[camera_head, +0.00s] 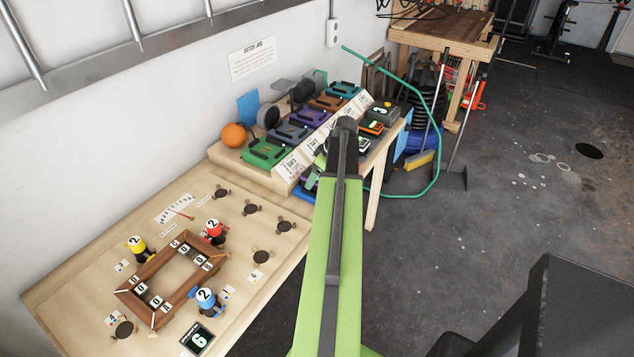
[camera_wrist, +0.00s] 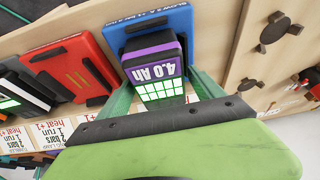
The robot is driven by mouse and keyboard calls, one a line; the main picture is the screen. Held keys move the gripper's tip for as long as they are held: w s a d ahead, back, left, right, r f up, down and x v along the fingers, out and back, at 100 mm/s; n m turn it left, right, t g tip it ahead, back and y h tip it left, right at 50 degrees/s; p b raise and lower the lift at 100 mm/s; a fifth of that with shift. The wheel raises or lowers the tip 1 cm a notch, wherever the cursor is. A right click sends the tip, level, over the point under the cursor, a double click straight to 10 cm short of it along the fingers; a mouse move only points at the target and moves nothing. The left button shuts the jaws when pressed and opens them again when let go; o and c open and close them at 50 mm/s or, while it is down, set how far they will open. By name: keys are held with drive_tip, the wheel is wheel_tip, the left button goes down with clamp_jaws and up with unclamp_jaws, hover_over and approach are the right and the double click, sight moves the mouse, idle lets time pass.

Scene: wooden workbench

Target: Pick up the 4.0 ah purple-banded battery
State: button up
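The 4.0 Ah battery (camera_wrist: 160,68) has a dark top, a purple band with white lettering and a lit green-white bar panel. In the wrist view it sits at the blue charger plate (camera_wrist: 176,22). My gripper (camera_wrist: 162,86) has one green finger at each side of the battery's near end. The fingertips look very close to its sides, but I cannot tell whether they touch it. In the head view my green arm reaches toward the near end of the charger rack and hides most of the gripper and battery.
A red charger plate (camera_wrist: 72,68) lies left of the blue one, with a dark battery (camera_wrist: 22,88) beyond it. The rack (camera_head: 240,172) holds several coloured chargers. A wooden frame (camera_head: 130,301) with coloured figures and small round stools occupies the near workbench (camera_head: 70,283).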

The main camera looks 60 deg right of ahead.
clamp_jaws()
idle(0.3)
drive_tip(key=shift+r+p, duration=0.7)
wheel_tip(320, 180, up, 4)
drive_tip(key=p, duration=0.3)
drive_tip(key=shift+f+p, duration=0.2)
drive_tip(key=shift+p, duration=0.15)
drive_tip(key=s+d+r+p, duration=0.2)
drive_tip(key=s+r+p, duration=0.4)
drive_tip(key=s, duration=0.5)
drive_tip(key=shift+s+r, duration=0.25)
